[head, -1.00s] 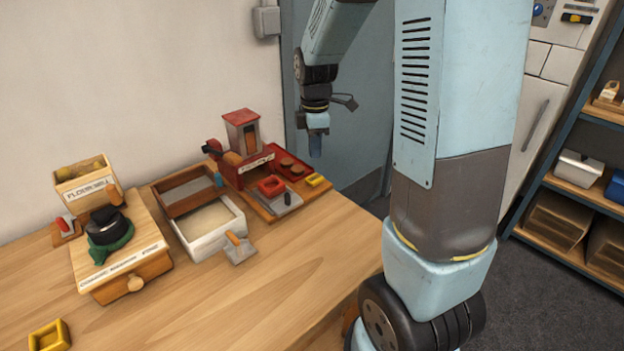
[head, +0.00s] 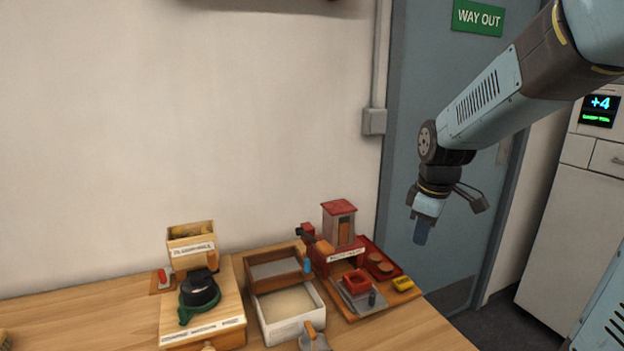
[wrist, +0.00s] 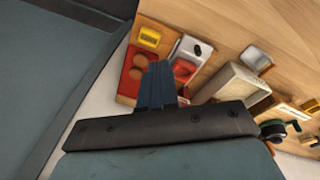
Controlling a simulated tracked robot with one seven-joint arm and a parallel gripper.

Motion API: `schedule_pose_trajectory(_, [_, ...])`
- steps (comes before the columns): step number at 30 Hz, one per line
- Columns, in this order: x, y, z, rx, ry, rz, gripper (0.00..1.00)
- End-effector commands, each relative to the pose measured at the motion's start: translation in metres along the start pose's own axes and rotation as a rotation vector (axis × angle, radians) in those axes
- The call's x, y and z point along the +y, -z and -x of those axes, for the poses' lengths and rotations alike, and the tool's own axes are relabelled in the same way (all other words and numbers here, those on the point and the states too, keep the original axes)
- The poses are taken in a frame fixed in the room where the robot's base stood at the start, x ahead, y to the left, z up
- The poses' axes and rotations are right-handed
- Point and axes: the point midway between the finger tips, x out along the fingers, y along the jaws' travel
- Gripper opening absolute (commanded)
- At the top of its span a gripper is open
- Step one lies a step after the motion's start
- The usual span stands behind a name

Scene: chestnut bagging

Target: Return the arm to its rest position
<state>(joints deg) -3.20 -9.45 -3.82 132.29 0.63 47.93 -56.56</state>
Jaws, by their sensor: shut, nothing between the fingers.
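My gripper (head: 421,232) hangs at the end of my raised arm, pointing down, in front of the blue-grey door and to the right of the wooden table (head: 390,335). It is shut and holds nothing. In the wrist view its closed blue fingers (wrist: 155,85) point toward the table's goods, with a gap between them and the things below. The red tray with brown discs (head: 380,264) is the nearest thing to it on the table.
The door (head: 455,150) stands behind my gripper.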

Motion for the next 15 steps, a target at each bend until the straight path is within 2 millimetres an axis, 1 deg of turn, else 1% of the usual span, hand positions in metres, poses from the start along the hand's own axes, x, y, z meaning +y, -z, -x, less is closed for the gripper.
schedule_pose_trajectory(1, [-0.007, -0.004, 0.011, 0.015, -0.019, -0.05, 0.0])
schedule_pose_trajectory(6, [-0.029, -0.018, 0.041, 0.062, -0.066, -0.244, 0.0])
schedule_pose_trajectory(15, [-0.071, -0.046, 0.082, 0.164, -0.134, -0.584, 0.0])
